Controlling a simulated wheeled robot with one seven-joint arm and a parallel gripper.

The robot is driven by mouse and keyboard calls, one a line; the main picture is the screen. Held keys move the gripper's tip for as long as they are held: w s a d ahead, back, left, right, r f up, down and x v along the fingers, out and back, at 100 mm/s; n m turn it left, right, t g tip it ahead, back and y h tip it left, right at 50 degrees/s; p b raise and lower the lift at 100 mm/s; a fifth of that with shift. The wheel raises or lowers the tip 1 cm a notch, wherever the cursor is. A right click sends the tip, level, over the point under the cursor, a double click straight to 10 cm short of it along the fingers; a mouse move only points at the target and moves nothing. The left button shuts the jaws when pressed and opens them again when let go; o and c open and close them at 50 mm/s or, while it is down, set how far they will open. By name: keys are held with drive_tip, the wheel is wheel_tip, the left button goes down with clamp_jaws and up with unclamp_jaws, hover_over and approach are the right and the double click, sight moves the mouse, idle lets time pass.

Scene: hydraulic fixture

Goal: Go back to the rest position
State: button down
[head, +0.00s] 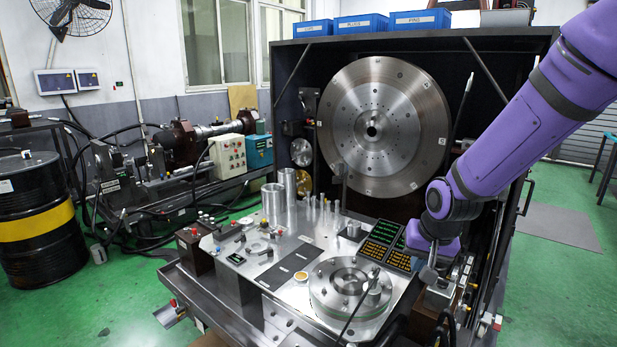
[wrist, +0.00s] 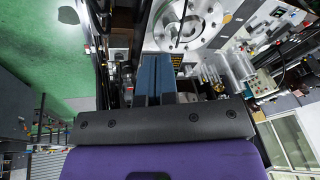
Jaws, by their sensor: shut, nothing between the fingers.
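My purple arm comes in from the upper right in the head view. My gripper (head: 428,276) points down at the right side of the fixture's metal table (head: 322,252), beside the dark panels with green and yellow lettering (head: 385,257). In the wrist view my gripper (wrist: 156,60) shows as two blue-grey fingers side by side, closed together with nothing held. The fingertips point toward the round flanged disc (wrist: 190,22). That disc (head: 350,287) lies on the table's front right in the head view. Whether the fingertips touch anything below is hard to tell.
A large upright steel disc (head: 384,127) stands in the dark cabinet behind the table. Metal cylinders (head: 273,203) stand at the table's back left. A thin dark rod (head: 359,305) slants over the front disc. Blue bins (head: 420,20) sit on top. Green floor (head: 555,255) is open at right.

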drive_tip(key=s+d+r+n+t, duration=0.1)
drive_tip(key=s+d+r, duration=0.2)
drive_tip(key=s+r, duration=0.6)
drive_tip(key=s+d+r+n+h, duration=0.1)
drive_tip(key=s+d+r, duration=0.3)
drive_tip(key=s+r, duration=0.6)
drive_tip(key=s, duration=0.5)
drive_tip(key=shift+s+r+n+t, duration=0.25)
drive_tip(key=shift+n+t, duration=0.05)
drive_tip(key=shift+t, duration=0.1)
